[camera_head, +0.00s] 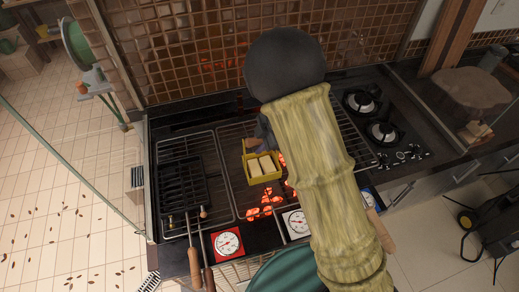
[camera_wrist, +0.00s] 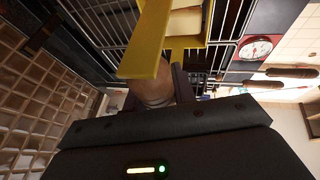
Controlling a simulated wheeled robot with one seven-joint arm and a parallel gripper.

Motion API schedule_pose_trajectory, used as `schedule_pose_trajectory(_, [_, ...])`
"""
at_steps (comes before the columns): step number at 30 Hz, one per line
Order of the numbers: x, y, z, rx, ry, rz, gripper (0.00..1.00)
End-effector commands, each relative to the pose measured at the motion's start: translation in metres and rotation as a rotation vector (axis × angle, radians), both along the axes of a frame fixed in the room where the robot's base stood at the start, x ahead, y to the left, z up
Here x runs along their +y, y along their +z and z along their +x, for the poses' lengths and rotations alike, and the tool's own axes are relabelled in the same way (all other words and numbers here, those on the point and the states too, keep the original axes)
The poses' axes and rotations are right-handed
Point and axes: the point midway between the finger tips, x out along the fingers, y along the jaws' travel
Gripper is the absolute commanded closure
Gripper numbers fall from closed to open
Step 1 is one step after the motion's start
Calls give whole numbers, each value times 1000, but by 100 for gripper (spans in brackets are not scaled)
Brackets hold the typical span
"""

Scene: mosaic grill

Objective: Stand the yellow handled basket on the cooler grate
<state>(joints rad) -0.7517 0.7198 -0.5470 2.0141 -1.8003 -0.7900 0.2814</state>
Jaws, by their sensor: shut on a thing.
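The yellow handled basket (camera_head: 266,180) holds pale blocks and is over the middle grate (camera_head: 236,196), where coals glow orange. It also shows at the top of the wrist view, where its yellow bar (camera_wrist: 148,42) rises toward the camera. My gripper (camera_wrist: 156,90) is shut on its brown rounded grip. In the head view my arm hides most of the gripper. I cannot tell whether the basket touches the bars. The left grate (camera_head: 215,205) shows no glow beneath it. A right grate (camera_head: 352,140) is partly hidden by my arm.
A black rack (camera_head: 181,184) takes up much of the left grate. Wooden-handled tools (camera_head: 195,268) lean at its front. Dials with red (camera_head: 227,242), white (camera_head: 297,223) and blue frames line the front edge. A tiled wall (camera_head: 190,60) stands behind.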

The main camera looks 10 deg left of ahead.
Motion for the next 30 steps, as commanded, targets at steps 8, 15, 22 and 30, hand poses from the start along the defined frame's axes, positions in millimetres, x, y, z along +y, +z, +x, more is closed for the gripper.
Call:
schedule_pose_trajectory(8, [0,-22,0,3,-2,-2,100])
schedule_pose_trajectory(15, [0,-37,1,-2,-1,0,100])
schedule_pose_trajectory(22, [0,-38,0,-2,-1,1,100])
schedule_pose_trajectory(30, [0,-40,0,0,0,-1,52])
